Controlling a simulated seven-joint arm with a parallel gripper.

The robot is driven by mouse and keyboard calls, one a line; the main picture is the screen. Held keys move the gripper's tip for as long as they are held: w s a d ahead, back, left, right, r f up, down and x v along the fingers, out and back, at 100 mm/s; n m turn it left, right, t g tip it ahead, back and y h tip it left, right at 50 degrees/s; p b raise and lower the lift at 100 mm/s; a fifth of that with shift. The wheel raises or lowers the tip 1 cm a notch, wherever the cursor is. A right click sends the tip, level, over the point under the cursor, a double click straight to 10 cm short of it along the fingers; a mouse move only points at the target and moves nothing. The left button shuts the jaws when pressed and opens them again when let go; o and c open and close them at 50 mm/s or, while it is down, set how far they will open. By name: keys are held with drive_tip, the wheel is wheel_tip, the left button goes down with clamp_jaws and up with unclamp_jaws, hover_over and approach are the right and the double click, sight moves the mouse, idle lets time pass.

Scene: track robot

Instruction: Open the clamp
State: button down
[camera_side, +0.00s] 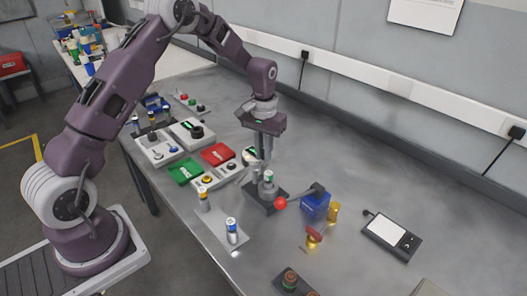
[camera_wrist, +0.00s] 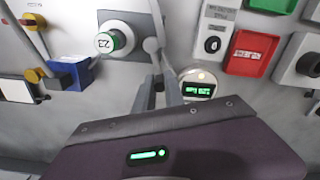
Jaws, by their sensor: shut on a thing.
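The clamp is a dark grey block (camera_side: 265,195) with a pale, green-ringed cylinder (camera_side: 269,178) in it. In the wrist view the clamp's grey block (camera_wrist: 125,20) is at the top and the green-ringed cylinder (camera_wrist: 112,40) shows end-on. A light grey handle (camera_wrist: 156,18) runs along the block's right side. My gripper (camera_side: 257,178) points down beside the cylinder. In the wrist view my gripper (camera_wrist: 152,60) is shut on the handle's rounded end. The fingertips partly hide the exact contact.
A blue box (camera_side: 315,206) with a dark lever ending in a red ball (camera_side: 280,203) stands close right of the clamp. A red tray (camera_side: 217,154) and a green tray (camera_side: 185,171) lie left. A plate with two small cylinders (camera_side: 218,232) is in front. The table's far right is mostly clear.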

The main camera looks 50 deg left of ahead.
drive_tip(key=shift+d+r, duration=0.1)
drive_tip(key=c, duration=1.4)
unclamp_jaws()
wheel_tip(320, 180, up, 7)
